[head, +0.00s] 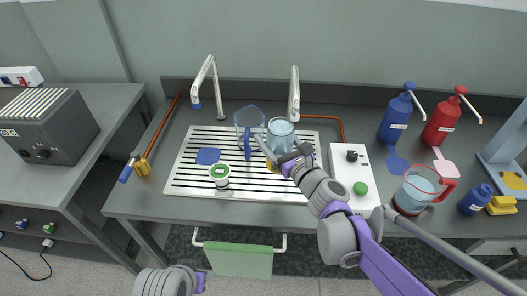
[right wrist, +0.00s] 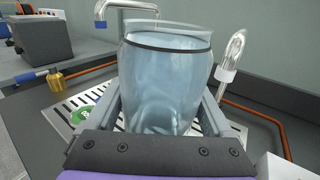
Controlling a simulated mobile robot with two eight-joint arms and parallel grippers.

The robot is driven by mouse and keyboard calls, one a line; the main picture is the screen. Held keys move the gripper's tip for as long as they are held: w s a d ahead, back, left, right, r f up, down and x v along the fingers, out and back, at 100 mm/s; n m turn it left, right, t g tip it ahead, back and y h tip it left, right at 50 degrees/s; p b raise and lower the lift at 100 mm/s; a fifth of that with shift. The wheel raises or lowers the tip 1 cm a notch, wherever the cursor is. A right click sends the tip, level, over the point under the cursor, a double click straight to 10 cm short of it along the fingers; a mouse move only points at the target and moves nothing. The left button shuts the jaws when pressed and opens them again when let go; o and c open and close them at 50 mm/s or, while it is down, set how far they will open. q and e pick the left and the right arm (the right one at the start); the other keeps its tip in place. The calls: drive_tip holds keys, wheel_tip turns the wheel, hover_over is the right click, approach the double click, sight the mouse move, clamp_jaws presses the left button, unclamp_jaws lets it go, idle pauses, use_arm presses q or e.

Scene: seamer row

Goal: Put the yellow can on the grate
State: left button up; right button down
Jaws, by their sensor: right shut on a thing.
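My right gripper (head: 273,157) is shut on a pale blue, see-through vessel (head: 281,128) with a dark band near its rim. The vessel fills the middle of the right wrist view (right wrist: 162,80), upright between the fingers. It is over the right part of the white slotted grate (head: 185,180); I cannot tell whether it touches. A yellow patch (head: 271,169) shows on the grate, partly hidden by my gripper. No clearly yellow can shows. A white can with a green top (head: 220,175) stands at the grate's front.
Two taps (head: 211,85) rise behind. A white switch box (head: 354,184), a red-handled jug (head: 418,190) and pump bottles (head: 397,116) are right.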

wheel_tip(320, 180, down, 10)
drive_tip(key=shift+r+b, duration=0.15)
drive_tip(key=shift+b, duration=1.05)
drive_tip(key=shift+s, duration=0.1)
drive_tip(key=shift+f, duration=0.2)
unclamp_jaws()
drive_tip(key=shift+r, duration=0.1)
